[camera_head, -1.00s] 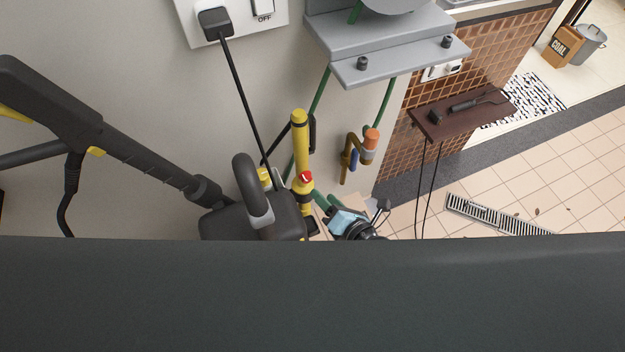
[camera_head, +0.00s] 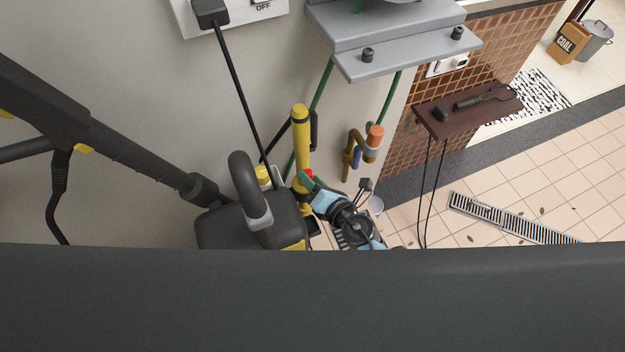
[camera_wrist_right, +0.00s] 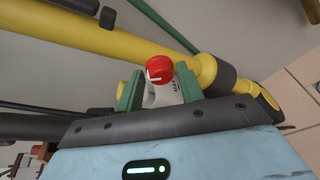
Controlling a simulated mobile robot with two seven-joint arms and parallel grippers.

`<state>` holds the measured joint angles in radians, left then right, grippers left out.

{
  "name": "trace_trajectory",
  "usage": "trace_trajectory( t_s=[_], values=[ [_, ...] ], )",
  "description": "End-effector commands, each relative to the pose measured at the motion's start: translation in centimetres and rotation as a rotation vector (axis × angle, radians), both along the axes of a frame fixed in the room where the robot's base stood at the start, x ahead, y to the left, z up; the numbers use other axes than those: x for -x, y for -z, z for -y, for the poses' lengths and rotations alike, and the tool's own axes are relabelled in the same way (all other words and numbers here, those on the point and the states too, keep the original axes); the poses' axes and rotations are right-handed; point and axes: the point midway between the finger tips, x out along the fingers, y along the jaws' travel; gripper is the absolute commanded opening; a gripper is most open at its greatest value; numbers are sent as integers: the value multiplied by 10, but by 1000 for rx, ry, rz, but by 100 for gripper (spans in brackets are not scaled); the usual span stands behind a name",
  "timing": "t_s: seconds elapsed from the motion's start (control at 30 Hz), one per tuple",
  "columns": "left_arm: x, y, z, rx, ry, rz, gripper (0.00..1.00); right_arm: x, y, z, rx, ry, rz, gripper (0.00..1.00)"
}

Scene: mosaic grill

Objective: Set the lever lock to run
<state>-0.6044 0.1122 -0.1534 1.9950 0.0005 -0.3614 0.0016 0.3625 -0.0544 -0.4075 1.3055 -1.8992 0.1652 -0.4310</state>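A small red knob (camera_head: 308,174) with a white mark sits on a yellow tube (camera_head: 301,133) in the head view; I take it as the lever lock. In the right wrist view the red knob (camera_wrist_right: 159,69) stands on a whitish base whose small dark lettering I cannot read. My right gripper (camera_head: 311,184) is at the knob, pointing at the yellow tube. Its green fingers (camera_wrist_right: 159,90) are apart, one on each side of the base, with the knob just beyond their tips. I cannot tell whether they touch it. My left gripper is not in view.
A black and yellow machine with a looped handle (camera_head: 250,190) stands left of the tube. A black cable (camera_head: 238,85) runs down from a wall socket. A grey shelf (camera_head: 405,55) overhangs to the right, with a tap (camera_head: 362,150) below. A brown side shelf (camera_head: 465,112) holds tools.

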Motion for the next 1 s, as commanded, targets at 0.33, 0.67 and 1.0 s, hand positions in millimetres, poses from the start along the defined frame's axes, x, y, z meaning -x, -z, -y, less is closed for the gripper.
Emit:
trace_trajectory(
  t_s=[0.33,0.67,1.0],
  values=[
    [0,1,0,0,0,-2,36,0,0,0,-1,0,-2,5],
    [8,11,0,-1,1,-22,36,1,4,2,-92,0,-41,5],
    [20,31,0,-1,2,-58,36,1,7,3,-355,1,-152,5]
  ],
)
